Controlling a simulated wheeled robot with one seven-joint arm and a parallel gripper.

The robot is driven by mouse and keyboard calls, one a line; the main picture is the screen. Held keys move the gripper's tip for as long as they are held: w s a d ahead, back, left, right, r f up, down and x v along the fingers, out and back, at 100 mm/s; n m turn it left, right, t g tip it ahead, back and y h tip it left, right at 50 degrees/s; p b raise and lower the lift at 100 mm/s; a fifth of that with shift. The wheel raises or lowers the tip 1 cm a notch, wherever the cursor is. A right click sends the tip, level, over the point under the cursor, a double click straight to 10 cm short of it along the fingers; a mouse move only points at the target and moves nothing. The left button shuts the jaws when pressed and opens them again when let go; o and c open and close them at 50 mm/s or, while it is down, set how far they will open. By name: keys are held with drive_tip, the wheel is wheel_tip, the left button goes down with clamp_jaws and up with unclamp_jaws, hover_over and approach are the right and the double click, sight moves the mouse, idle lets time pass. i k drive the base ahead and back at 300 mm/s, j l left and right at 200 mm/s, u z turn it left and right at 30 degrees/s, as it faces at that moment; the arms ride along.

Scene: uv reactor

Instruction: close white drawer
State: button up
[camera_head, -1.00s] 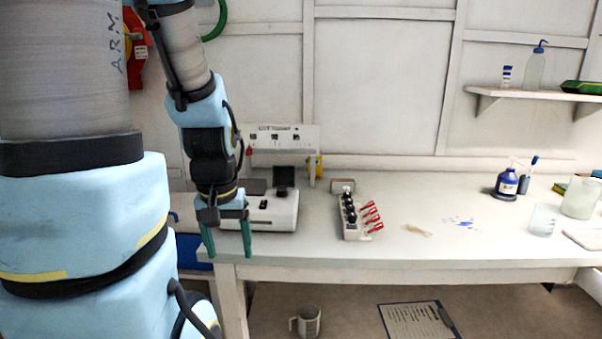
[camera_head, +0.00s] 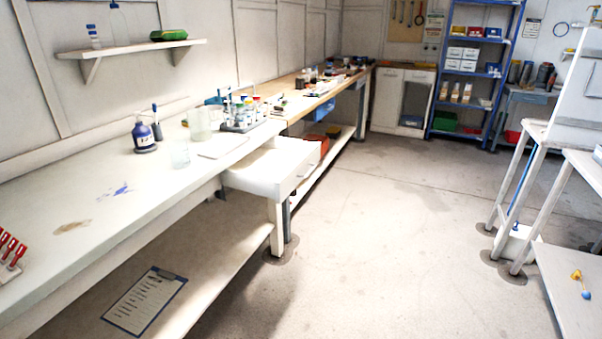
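The white drawer (camera_head: 266,176) juts out from under the right end of the white workbench (camera_head: 120,211). It stands open toward the floor area on the right, with its front face turned to the lower right. The drawer's inside is only partly visible and its contents cannot be made out. My gripper and arm are not in this view.
A blue bottle (camera_head: 144,136), a beaker (camera_head: 180,154) and a rack of small bottles (camera_head: 241,115) stand on the bench. A clipboard (camera_head: 145,299) lies on the lower shelf. A table (camera_head: 575,300) stands at the right. The floor (camera_head: 370,240) between is clear.

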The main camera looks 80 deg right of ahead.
sight(273, 169)
drive_tip(key=z, duration=0.55)
drive_tip(key=i+l+z, duration=0.1)
drive_tip(key=l+z, duration=0.25)
drive_tip(key=i+l+z, duration=0.15)
drive_tip(key=z, duration=0.2)
drive_tip(key=i+l+z, duration=0.2)
drive_tip(key=l+z, duration=0.15)
drive_tip(key=i+l+z, duration=0.2)
drive_tip(key=i+l, duration=0.55)
